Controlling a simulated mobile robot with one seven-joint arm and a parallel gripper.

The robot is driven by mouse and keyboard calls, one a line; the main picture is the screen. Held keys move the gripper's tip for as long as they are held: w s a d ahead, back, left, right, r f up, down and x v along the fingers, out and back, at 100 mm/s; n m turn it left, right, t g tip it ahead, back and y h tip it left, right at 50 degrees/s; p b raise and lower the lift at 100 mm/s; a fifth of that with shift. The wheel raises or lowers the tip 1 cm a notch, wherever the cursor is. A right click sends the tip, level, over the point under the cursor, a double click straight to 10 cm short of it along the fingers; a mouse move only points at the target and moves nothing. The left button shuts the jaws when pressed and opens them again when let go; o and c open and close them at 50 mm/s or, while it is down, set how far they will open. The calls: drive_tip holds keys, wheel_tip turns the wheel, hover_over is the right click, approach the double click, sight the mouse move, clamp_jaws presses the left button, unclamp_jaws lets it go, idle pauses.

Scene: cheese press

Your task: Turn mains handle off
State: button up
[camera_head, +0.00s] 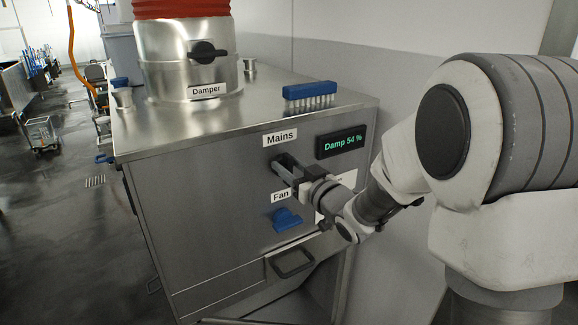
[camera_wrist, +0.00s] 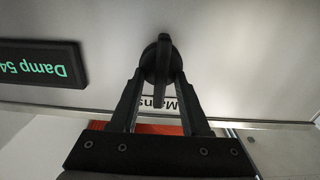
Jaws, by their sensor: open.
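The mains handle (camera_wrist: 163,55) is a black round knob with a raised bar, on the grey metal cabinet front. In the wrist view its bar runs roughly up and down. My gripper (camera_wrist: 160,78) is open, with one finger on each side of the bar; I cannot tell whether either finger touches it. The Mains label (camera_wrist: 177,104) appears upside down and is partly covered by the bar and a finger. In the head view my gripper (camera_head: 282,166) is at the panel below the Mains label (camera_head: 280,138) and hides most of the handle.
A display (camera_head: 345,141) reading "Damp 54 %" is right of the handle. The blue Fan knob (camera_head: 286,219) is close below my gripper. A drawer-like pull (camera_head: 291,263) sits lower. A blue brush (camera_head: 309,95) and the Damper handle (camera_head: 207,52) are above, on top of the cabinet.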

clamp_jaws()
drive_tip(key=shift+f+n+b, duration=0.15)
drive_tip(key=shift+n+b, duration=0.15)
drive_tip(key=shift+b, duration=0.45)
drive_tip(key=n+b, duration=0.1)
drive_tip(key=b, duration=0.1)
drive_tip(key=n+b, duration=0.1)
drive_tip(key=b, duration=0.2)
drive_tip(key=shift+s+a+f+n, duration=0.15)
drive_tip(key=shift+f+n, duration=0.1)
drive_tip(key=shift+n, duration=0.15)
drive_tip(key=n+b, duration=0.4)
drive_tip(key=b, duration=0.1)
drive_tip(key=n+b, duration=1)
drive_tip(key=b, duration=0.1)
drive_tip(key=shift+s+a+f, duration=0.2)
drive_tip(key=shift+a+f, duration=0.05)
drive_tip(key=shift+a, duration=0.1)
drive_tip(key=shift+n, duration=0.4)
